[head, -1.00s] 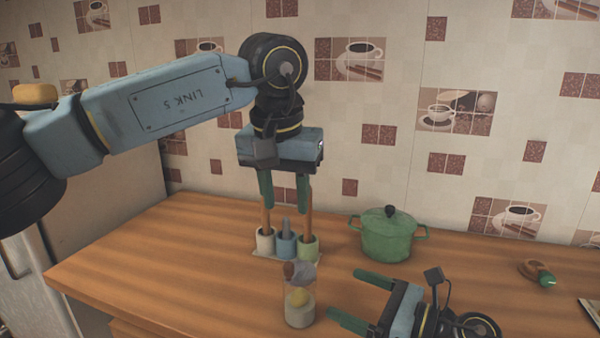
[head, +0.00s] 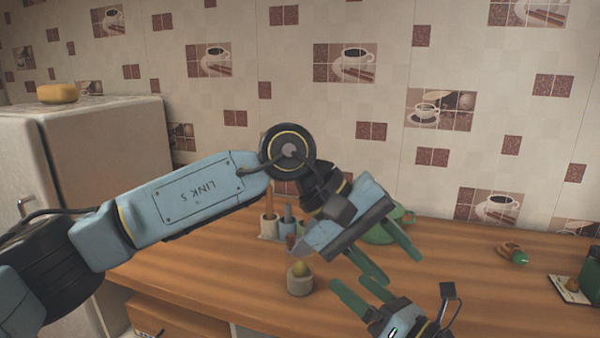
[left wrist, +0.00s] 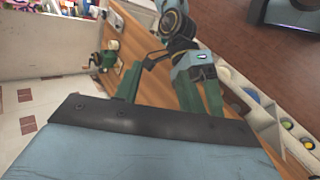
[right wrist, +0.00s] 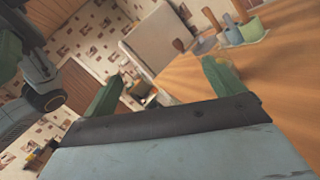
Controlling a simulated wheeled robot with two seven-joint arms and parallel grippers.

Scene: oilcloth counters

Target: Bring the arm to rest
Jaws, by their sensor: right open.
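My left gripper (head: 400,270) hangs tilted over the counter, right of the utensil cups and in front of the green pot. Its two green fingers are apart with nothing between them; it also shows in the left wrist view (left wrist: 170,75). My right gripper (head: 350,281) is low at the bottom of the head view, close to the left one, its fingers apart and empty. It also shows in the right wrist view (right wrist: 163,68). Whether the two grippers touch cannot be told.
Utensil cups (head: 287,230) stand on the wooden counter (head: 460,265), partly hidden by my left arm. A jar with a yellow thing (head: 300,284) is in front. The green pot (head: 379,236) is mostly hidden. A fridge (head: 105,130) stands left.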

